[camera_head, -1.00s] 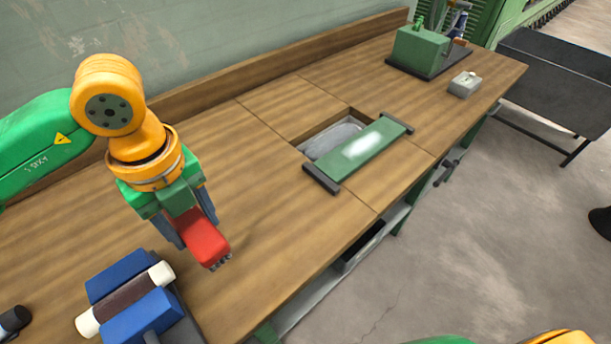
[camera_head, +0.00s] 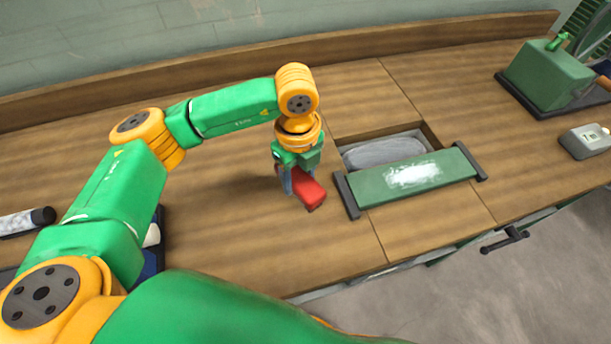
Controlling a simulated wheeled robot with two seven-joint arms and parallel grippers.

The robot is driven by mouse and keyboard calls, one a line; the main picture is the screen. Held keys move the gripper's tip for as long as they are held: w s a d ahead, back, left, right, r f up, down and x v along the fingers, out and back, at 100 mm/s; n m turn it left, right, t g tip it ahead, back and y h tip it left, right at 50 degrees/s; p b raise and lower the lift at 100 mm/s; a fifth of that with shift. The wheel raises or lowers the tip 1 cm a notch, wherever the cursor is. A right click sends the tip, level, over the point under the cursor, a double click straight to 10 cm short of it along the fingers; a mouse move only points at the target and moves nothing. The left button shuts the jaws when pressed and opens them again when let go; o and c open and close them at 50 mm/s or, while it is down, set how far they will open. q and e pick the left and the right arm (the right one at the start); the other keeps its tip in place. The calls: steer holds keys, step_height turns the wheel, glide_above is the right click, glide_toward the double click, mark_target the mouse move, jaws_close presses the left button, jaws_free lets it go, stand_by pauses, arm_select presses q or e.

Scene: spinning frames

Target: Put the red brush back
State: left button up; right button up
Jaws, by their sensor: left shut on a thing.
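The red brush (camera_head: 309,192) is a small red block held in my left gripper (camera_head: 298,183). The gripper points down and is shut on it, just left of the green panel. Whether the brush touches the bench top cannot be told. The brush's bristles are hardly visible here. My right gripper is not in view.
A recess (camera_head: 385,150) with a grey thing in it is set in the wooden bench (camera_head: 225,240). A green panel (camera_head: 440,172) with dark end bars lies along its front. A green machine (camera_head: 545,75) and a small grey box (camera_head: 584,141) stand right.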

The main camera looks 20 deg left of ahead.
mark_target(306, 176)
arm_select(q)
steer(key=shift+w+d+f, duration=0.2)
steer(key=shift+w+f, duration=0.35)
steer(key=shift+f, duration=0.05)
steer(key=shift+w+d+f, duration=0.15)
steer(key=shift+w+f, duration=0.4)
step_height(306, 176, down, 3)
steer(key=shift+s+r+p, duration=0.1)
steer(key=shift+r+p, duration=0.1)
steer(key=shift+p, duration=0.85)
steer(key=shift+a+f, duration=0.15)
steer(key=shift+f, duration=0.1)
steer(key=shift+f+b, duration=0.2)
steer(key=shift+b, duration=0.15)
steer(key=o, duration=1.2)
steer(key=shift+r, duration=0.1)
